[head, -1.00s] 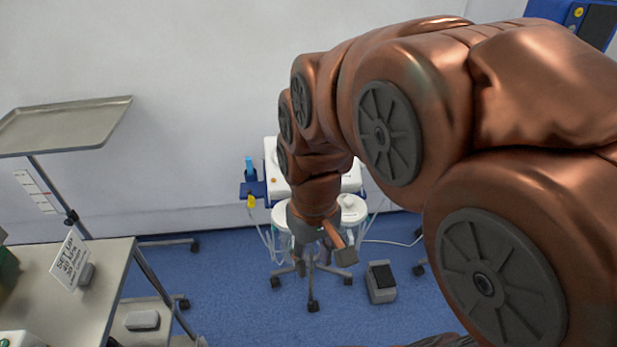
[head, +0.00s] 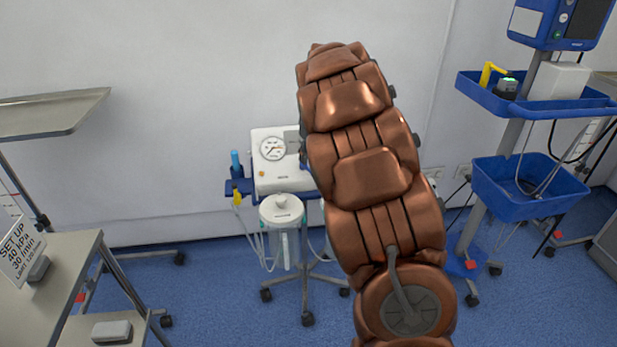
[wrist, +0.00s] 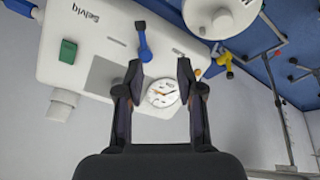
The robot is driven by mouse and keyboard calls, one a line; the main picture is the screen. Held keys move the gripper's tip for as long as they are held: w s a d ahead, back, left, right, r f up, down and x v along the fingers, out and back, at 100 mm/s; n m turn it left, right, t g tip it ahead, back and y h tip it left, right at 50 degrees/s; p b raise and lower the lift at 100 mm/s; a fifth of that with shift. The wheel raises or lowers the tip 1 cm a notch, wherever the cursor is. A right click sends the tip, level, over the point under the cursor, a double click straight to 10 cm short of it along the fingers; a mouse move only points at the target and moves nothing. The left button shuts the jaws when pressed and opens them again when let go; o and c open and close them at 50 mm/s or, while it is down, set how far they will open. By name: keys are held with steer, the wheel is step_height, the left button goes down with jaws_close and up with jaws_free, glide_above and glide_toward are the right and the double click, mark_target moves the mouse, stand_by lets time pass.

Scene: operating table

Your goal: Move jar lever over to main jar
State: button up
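The suction unit (head: 284,183) is a white box with a round gauge (head: 272,148) on a wheeled stand. A clear jar with a white lid (head: 283,210) hangs below its left side; my arm hides the right side. In the wrist view the unit's front (wrist: 100,50) shows tilted, with the gauge (wrist: 162,92) behind the fingers. A blue lever (wrist: 143,40) stands out from the front, just beyond the fingertips and nearer the left one. My gripper (wrist: 158,68) is open and empty. It is hidden behind my arm in the head view. A white jar lid (wrist: 208,15) is at the upper right.
A steel table (head: 60,265) with a set-up sign (head: 20,250) stands at the left, below a raised tray (head: 50,115). At the right is a stand with blue trays (head: 530,190).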

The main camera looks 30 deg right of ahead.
mark_target(308, 167)
steer(key=shift+n, duration=0.3)
steer(key=shift+w+d+f+b, duration=0.1)
steer(key=shift+w+d+f, duration=0.45)
steer(key=shift+w+f, duration=0.8)
steer(key=shift+w+d+f+b, duration=0.1)
steer(key=shift+w+d+f, duration=0.55)
steer(key=shift+f, duration=1.3)
steer(key=shift+w+d+f+b, duration=0.1)
steer(key=shift+w+d+f, duration=0.35)
steer(key=shift+w+f, duration=0.9)
steer(key=shift+s+f, duration=0.25)
steer(key=shift+s, duration=0.05)
steer(key=shift+c, duration=0.3)
jaws_close()
steer(key=shift+r+t, duration=0.1)
steer(key=shift+t, duration=0.2)
